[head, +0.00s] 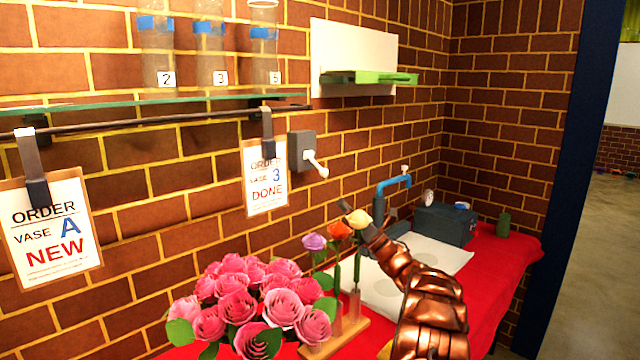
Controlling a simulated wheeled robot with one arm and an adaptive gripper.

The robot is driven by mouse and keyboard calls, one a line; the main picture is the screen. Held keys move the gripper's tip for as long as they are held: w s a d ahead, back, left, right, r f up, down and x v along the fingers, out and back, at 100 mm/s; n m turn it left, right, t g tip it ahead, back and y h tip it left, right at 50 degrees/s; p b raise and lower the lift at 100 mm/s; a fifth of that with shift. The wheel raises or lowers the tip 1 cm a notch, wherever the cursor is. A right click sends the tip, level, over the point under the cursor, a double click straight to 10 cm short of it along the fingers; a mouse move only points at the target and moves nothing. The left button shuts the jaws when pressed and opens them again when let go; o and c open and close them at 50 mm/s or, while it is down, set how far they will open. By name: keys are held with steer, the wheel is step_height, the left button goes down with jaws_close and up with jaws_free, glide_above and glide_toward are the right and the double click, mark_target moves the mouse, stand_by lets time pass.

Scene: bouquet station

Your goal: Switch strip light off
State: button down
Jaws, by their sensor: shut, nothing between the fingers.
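A dark grey switch box (299,146) is fixed to the brick wall, just right of the DONE card. Its white lever (317,164) sticks out and slants down to the right. My gripper (346,207) is at the end of the copper-coloured arm, shut and empty. In the picture it is below and right of the lever, apart from it, and overlaps the roses. No strip light can be clearly made out; a dark bar (150,121) runs under the glass shelf, and I cannot tell if it is the light.
Pink roses (245,295) and a wooden stand (342,338) with single flowers are on the red table (500,262). Order cards (55,232) (265,180) hang from the bar. Vases (210,45) stand on the glass shelf (240,96). A blue tap (393,183) is behind the arm.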

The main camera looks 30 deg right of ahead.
mark_target(316, 164)
steer(key=shift+s+a+f, duration=0.1)
steer(key=shift+f, duration=0.1)
steer(key=p+x, duration=0.2)
steer(key=x, duration=0.8)
steer(key=shift+p, duration=0.4)
steer(key=shift+s+b, duration=0.2)
steer(key=shift+b, duration=1.05)
steer(key=shift+s+r+b, duration=0.3)
steer(key=shift+r+b, duration=0.25)
steer(key=shift+b, duration=0.65)
steer(key=shift+s+r+b, duration=0.3)
steer(key=shift+r+b, duration=0.25)
steer(key=shift+b, duration=0.6)
